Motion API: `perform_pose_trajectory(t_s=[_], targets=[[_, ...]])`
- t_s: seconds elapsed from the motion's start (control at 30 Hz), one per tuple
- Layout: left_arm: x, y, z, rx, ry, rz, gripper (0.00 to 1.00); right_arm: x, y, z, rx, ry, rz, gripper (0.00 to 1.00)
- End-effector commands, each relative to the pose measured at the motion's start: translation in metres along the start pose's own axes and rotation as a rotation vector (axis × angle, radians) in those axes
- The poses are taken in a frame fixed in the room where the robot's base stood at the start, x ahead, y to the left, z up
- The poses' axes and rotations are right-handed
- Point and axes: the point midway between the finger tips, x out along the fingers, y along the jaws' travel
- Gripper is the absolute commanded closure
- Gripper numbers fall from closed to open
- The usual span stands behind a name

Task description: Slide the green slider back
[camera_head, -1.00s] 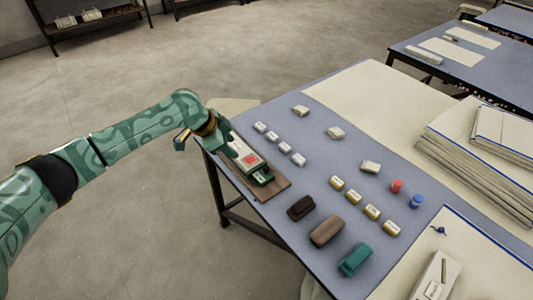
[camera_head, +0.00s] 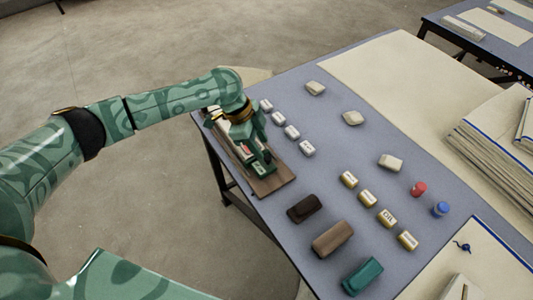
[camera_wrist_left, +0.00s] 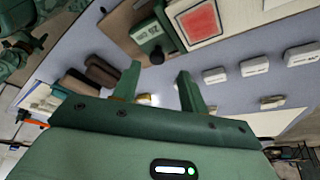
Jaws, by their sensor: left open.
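The green slider (camera_head: 262,167) sits on a brown wooden board (camera_head: 275,184) at the table's left edge. My left gripper (camera_head: 252,135) is over the board, close to the slider and partly hiding the plate. In the wrist view its two fingers (camera_wrist_left: 158,80) are apart with nothing between them. I cannot tell whether they touch the slider. My right gripper is not in view.
White blocks (camera_head: 292,132) stand in a row right of the board. Dark, brown and teal blocks (camera_head: 362,277) lie nearer the front. Yellow-sided blocks (camera_head: 368,198), a red knob (camera_head: 419,189) and a blue knob (camera_head: 440,209) are farther right. Bare blue tabletop (camera_head: 320,165) lies between.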

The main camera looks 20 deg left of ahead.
Motion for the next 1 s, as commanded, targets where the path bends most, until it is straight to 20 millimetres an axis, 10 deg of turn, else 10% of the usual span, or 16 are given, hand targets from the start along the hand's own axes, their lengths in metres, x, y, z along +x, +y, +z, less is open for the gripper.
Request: perform_pose_trajectory(t_s=[0.2,0.6,0.77,1.0], targets=[[0.037,0.0,0.001,-0.001,0.0,0.002,0.57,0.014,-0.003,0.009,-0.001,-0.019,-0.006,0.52],[0.044,0.0,0.0,0.0,0.0,-0.002,0.57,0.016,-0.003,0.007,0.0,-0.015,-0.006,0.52],[0.044,0.0,0.0,0.0,0.0,-0.002,0.99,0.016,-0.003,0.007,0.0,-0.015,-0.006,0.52],[0.043,0.01,-0.011,0.002,0.0,-0.001,1.0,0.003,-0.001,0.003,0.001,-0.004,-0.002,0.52]])
